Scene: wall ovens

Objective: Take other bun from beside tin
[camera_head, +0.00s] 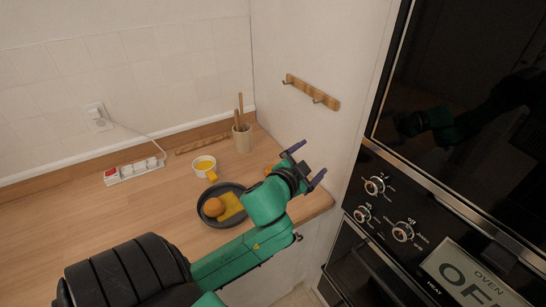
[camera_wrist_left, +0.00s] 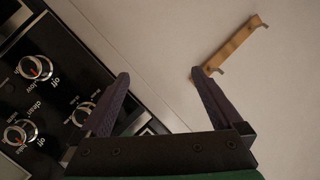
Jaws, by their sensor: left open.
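A round dark tin (camera_head: 190,209) sits on the wooden counter with a brown bun (camera_head: 213,207) and a yellow piece (camera_head: 230,205) in it. The other bun (camera_head: 268,170) is beside the tin on the right, mostly hidden behind my left gripper and arm. My left gripper (camera_head: 310,164) is open and empty, raised near the counter's right end and pointing toward the wall and oven side. The left wrist view shows its two spread fingers (camera_wrist_left: 160,82) with nothing between them; no bun shows there. My right gripper is not in view.
A white cup with yellow contents (camera_head: 204,166), a utensil holder (camera_head: 242,138) and a power strip (camera_head: 134,172) stand toward the back. A wooden hook rail (camera_head: 312,92) is on the side wall. Black wall ovens with knobs (camera_head: 403,231) stand at right. The counter's left is clear.

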